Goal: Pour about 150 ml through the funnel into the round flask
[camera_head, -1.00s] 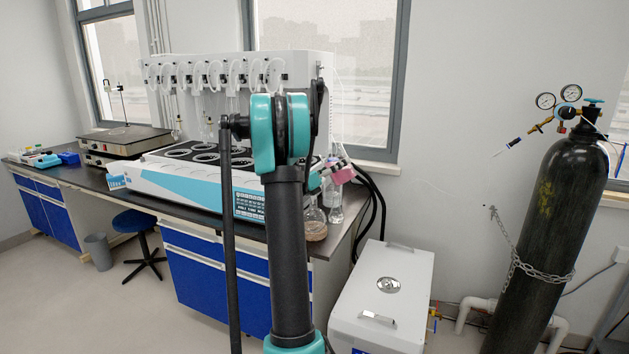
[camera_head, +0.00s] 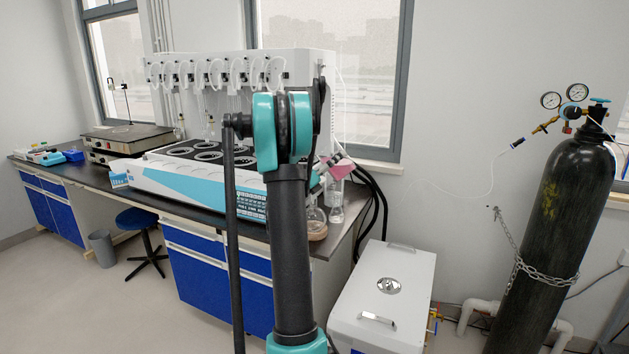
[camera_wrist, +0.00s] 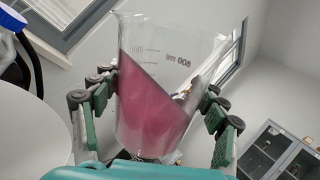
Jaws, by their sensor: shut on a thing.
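My gripper (camera_wrist: 160,92) is shut on a clear glass beaker (camera_wrist: 140,50) holding pink liquid (camera_wrist: 150,112). Its fingers press on both sides of the glass. The liquid surface slants in the wrist view, high at left and low at right, so the beaker is tilted. In the head view the pink of the beaker (camera_head: 342,170) shows just right of my arm, above the bench's right end. A round flask (camera_head: 316,219) stands below it on a tan ring, partly hidden by my arm. I cannot clearly make out the funnel, nor any stream of liquid.
A clear bottle (camera_head: 337,211) stands right of the flask. The large white and blue distiller (camera_head: 185,185) fills the bench to the left. A white box (camera_head: 388,285) and black gas cylinder (camera_head: 535,220) stand on the right. Black hoses hang at the bench end.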

